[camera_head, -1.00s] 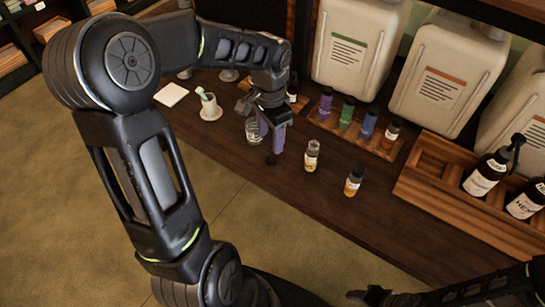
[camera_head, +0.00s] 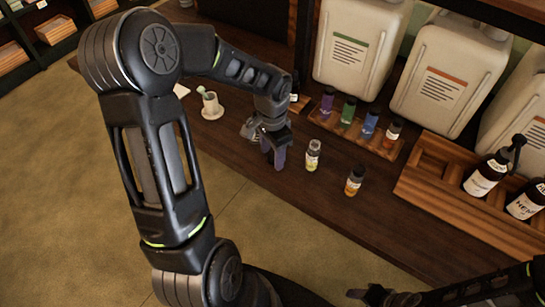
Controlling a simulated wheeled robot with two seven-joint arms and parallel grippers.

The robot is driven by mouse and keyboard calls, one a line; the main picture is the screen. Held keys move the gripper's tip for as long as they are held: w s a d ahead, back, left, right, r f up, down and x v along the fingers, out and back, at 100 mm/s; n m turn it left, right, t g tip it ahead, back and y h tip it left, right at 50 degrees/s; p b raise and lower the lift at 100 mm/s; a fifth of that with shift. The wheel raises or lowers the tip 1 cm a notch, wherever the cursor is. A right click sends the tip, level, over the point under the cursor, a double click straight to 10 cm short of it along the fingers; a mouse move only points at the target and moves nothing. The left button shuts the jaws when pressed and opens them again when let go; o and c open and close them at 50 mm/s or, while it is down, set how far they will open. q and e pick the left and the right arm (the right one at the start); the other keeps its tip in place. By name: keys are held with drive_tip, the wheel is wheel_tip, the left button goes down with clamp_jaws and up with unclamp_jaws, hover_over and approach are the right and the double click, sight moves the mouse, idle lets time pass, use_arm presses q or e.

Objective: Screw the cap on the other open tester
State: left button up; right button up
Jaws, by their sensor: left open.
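A small clear tester bottle with a pale label and no dark cap (camera_head: 313,155) stands upright on the dark wooden counter. A second tester with amber contents and a black cap (camera_head: 354,181) stands to its right, nearer the counter's front edge. My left gripper (camera_head: 274,161) points down, open, just left of the uncapped tester and apart from it. Its fingers cover the spot where a small dark cap lay on the counter, so the cap is hidden. My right gripper (camera_head: 385,297) shows only in part at the bottom edge, away from the testers.
A wooden rack (camera_head: 345,131) holding several small coloured bottles stands behind the testers. A slotted wooden tray (camera_head: 418,190) with dark pump bottles is at right. Large white canisters (camera_head: 362,45) line the back. A white cup (camera_head: 211,103) on a saucer is left. The counter's front is clear.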

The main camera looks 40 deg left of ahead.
use_arm(q)
drive_tip(key=shift+f, duration=0.1)
drive_tip(key=shift+c, duration=0.2)
idle(0.4)
clamp_jaws()
idle(0.3)
